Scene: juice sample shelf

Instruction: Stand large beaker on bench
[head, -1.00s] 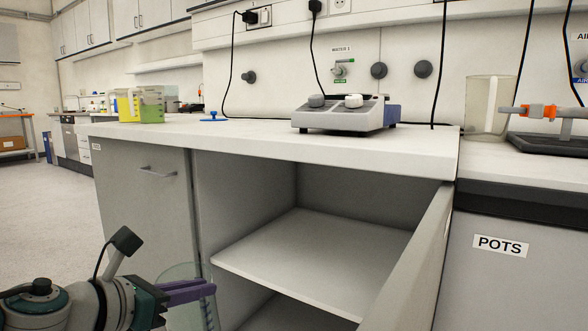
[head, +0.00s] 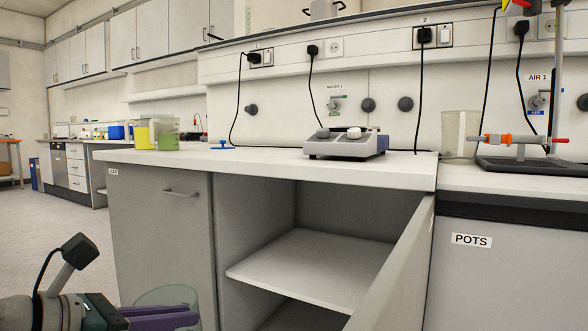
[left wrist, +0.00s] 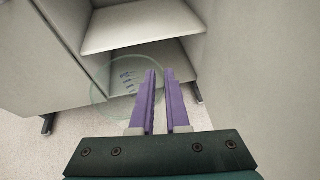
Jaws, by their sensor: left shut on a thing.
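A large clear beaker (head: 160,296) with a faint green tint shows at the bottom left of the head view, cut off by the frame's edge. My left gripper (head: 192,316), with purple fingers, is shut on its wall. In the left wrist view, the beaker's round rim (left wrist: 97,96) and dark scale marks show beside the fingers (left wrist: 160,72). The beaker is in front of the cupboard, below the level of the white bench top (head: 260,160). My right gripper is not in view.
On the bench stand yellow (head: 142,134) and green (head: 167,135) containers, a hotplate-like device (head: 345,145) and a tall translucent vessel (head: 458,135). The bench's front left is clear. Below it are an open cupboard with a shelf (head: 300,265) and an open door (head: 395,270).

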